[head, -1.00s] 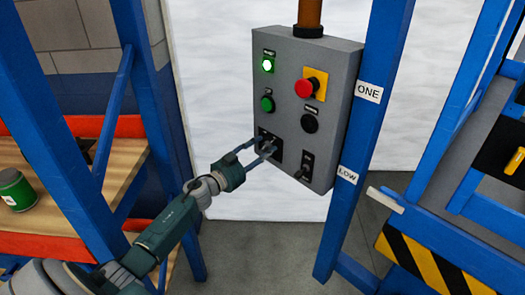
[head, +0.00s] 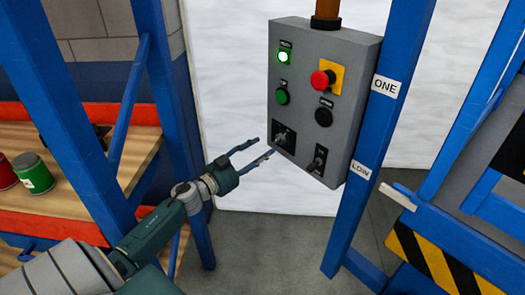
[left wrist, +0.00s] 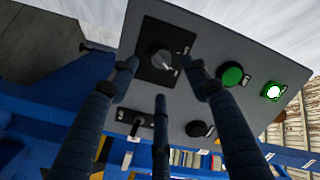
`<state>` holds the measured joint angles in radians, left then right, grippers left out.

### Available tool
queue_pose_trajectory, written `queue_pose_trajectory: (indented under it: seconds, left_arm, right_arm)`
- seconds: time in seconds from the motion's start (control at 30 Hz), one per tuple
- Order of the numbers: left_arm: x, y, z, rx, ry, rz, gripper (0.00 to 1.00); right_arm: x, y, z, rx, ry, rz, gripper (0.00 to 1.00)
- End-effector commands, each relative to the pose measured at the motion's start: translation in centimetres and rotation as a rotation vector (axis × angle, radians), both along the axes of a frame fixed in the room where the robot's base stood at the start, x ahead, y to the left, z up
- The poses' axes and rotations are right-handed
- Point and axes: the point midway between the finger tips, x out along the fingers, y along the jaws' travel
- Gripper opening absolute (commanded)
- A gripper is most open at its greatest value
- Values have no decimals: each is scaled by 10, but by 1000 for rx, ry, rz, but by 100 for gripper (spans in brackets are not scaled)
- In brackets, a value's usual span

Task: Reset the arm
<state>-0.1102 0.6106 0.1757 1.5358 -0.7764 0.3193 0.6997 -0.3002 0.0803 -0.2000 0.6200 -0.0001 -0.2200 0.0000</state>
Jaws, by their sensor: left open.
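My left gripper (head: 257,153) is open and empty, just left of the lower part of the grey control panel (head: 341,110) in the head view. A clear gap shows between its fingers and the rotary switch (head: 284,138) on a black plate. In the left wrist view the open fingers (left wrist: 160,85) point at the panel, with the rotary switch (left wrist: 161,59) between and beyond them. The panel also carries a lit green lamp (head: 284,57), a green button (head: 282,96), a red emergency button (head: 322,79) on yellow, a black button (head: 323,117) and a toggle switch (head: 318,158). My right gripper is not in view.
A blue post (head: 375,140) with labels stands right of the panel. A blue rack post (head: 165,120) and wooden shelf (head: 75,185) with a green can (head: 33,173) and a red can (head: 6,173) are left. A striped barrier (head: 425,262) is at lower right.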

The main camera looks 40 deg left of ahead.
Motion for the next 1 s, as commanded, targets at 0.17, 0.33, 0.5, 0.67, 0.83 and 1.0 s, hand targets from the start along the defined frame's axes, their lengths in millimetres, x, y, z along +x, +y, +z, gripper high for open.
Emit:
queue_pose_trajectory:
  seconds: [0.17, 0.33, 0.5, 0.67, 0.83, 1.0]
  left_arm:
    - [0, 0, 0, 0, 0, 0, 47]
    - [0, 0, 0, 0, 0, 0, 47]
    - [-1, 2, -10, -9, 14, 10, 47]
    - [-10, 10, -66, -60, 94, 71, 47]
    - [-41, 14, -174, -141, 261, 181, 47]
    - [-97, 2, -290, -207, 464, 287, 47]
  right_arm:
    - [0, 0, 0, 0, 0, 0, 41]
    - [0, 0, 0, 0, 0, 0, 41]
    - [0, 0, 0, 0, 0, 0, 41]
    - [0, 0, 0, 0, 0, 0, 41]
    - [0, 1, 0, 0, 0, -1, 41]
    - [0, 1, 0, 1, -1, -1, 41]
